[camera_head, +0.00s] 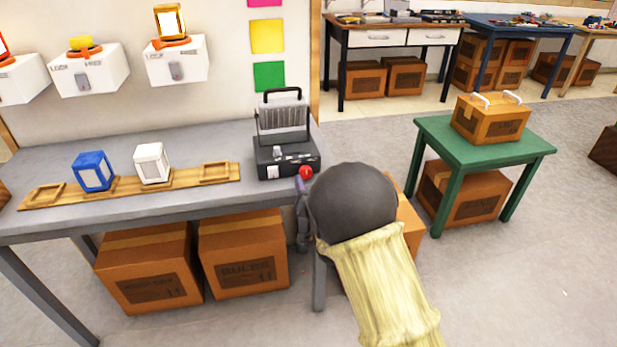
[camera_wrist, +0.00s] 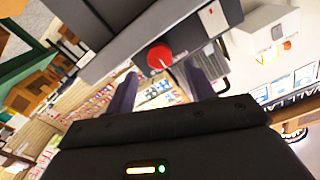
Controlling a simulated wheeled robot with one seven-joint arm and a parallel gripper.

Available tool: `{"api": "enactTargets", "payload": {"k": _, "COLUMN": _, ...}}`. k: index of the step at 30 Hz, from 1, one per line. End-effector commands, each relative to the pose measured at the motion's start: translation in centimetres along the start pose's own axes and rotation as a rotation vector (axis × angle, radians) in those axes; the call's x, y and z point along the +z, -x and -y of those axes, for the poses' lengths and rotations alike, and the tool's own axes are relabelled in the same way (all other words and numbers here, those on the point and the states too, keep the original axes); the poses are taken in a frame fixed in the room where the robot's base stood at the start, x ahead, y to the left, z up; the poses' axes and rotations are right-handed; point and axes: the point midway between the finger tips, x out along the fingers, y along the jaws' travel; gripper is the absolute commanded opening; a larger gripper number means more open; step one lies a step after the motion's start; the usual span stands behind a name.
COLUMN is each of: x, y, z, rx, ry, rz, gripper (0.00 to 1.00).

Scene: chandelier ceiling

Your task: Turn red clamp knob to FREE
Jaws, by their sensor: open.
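The red clamp knob (camera_head: 306,172) sticks out at the right end of a black device (camera_head: 285,156) on the grey table. In the wrist view the round red knob (camera_wrist: 160,56) lies ahead of my gripper, between the lines of its two fingers. My gripper (camera_head: 302,190) is at the table's right edge, close to the knob and mostly hidden behind my own arm. In the wrist view my gripper (camera_wrist: 160,82) is open, with a purple-grey finger on each side and nothing between them. I cannot tell whether a finger touches the knob. No FREE marking is readable.
The grey table (camera_head: 225,140) also bears a wooden rack (camera_head: 130,187) with a blue block (camera_head: 92,171) and a white block (camera_head: 152,163). Cardboard boxes (camera_head: 243,252) stand under it.

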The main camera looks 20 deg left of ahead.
Motion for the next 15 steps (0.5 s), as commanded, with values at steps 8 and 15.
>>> {"api": "enactTargets", "payload": {"k": 8, "x": 0.0, "y": -3.3, "z": 0.0, "rx": -0.001, "ry": 0.000, "rz": -0.001, "gripper": 0.54}}
{"api": "enactTargets", "payload": {"k": 15, "x": 0.0, "y": -3.8, "z": 0.0, "rx": -0.001, "ry": 0.000, "rz": 0.000, "gripper": 0.54}}
